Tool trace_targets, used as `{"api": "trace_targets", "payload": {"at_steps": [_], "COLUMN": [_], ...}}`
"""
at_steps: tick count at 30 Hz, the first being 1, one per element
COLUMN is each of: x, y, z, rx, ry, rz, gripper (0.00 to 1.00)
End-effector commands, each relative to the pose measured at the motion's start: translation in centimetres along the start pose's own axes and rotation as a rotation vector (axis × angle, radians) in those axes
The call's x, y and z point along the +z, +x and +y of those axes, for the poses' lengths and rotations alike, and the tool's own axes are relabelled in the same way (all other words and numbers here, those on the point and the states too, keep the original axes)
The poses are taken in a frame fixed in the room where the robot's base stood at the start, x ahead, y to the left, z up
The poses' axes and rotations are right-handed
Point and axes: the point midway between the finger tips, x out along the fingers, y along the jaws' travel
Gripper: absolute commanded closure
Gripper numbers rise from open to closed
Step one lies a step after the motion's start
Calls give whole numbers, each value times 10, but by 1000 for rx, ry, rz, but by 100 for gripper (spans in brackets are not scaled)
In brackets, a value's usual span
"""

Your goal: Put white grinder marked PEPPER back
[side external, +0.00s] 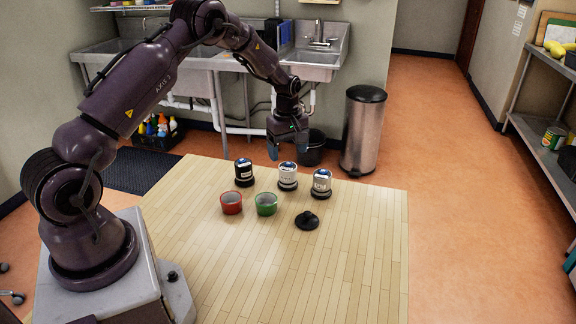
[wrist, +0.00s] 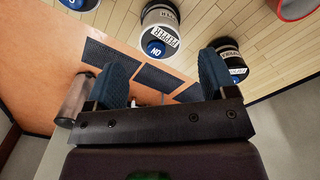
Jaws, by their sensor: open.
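My gripper (side external: 287,145) is open and empty, in the air above and behind the row of grinders. In the wrist view my gripper's (wrist: 162,75) two blue fingers are apart with nothing between them.
A red bowl (side external: 231,204) and a green bowl (side external: 266,205) sit in front of the grinders. A black round piece with a knob (side external: 307,221) lies at front right. The front of the wooden table (side external: 270,275) is clear. A metal bin (side external: 362,130) stands behind it.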

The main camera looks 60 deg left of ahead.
Motion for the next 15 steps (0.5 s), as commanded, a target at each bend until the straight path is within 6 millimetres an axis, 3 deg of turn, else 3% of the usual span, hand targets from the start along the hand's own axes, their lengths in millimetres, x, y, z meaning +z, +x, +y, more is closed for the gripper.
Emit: {"api": "trace_targets", "payload": {"at_steps": [3,11,15], "x": [0,4,25], "y": [-24,-52,-92], "z": [0,0,-4], "rx": [3,7,46], "ry": [1,16,130], "rz": [1,2,14], "gripper": [22,22,22]}}
